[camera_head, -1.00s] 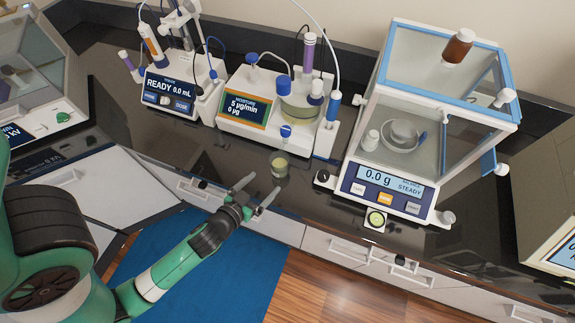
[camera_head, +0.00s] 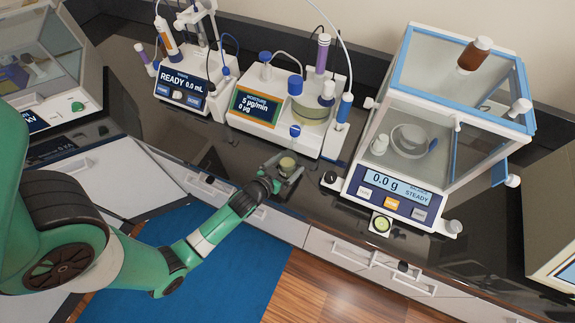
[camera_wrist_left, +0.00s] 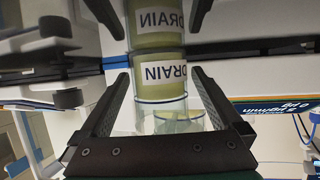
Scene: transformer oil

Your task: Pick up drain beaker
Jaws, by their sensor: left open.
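The drain beaker (camera_head: 287,164) is a small clear beaker with yellowish liquid, standing on the black bench in front of the moisture titrator (camera_head: 290,105). In the left wrist view the beaker (camera_wrist_left: 160,84) shows a white DRAIN label and its reflection in the glossy bench. My left gripper (camera_head: 284,172) is open, with one finger on each side of the beaker; I cannot tell whether they touch it. The gripper (camera_wrist_left: 168,100) frames the beaker in the left wrist view as well. My right gripper is not in view.
A titrator reading READY 0.0 mL (camera_head: 185,85) stands at the back left. A glass-walled balance (camera_head: 400,180) reading 0.0 g stands to the right. A brown bottle (camera_head: 474,53) sits on top of the balance. Drawers (camera_head: 340,250) run below the bench edge.

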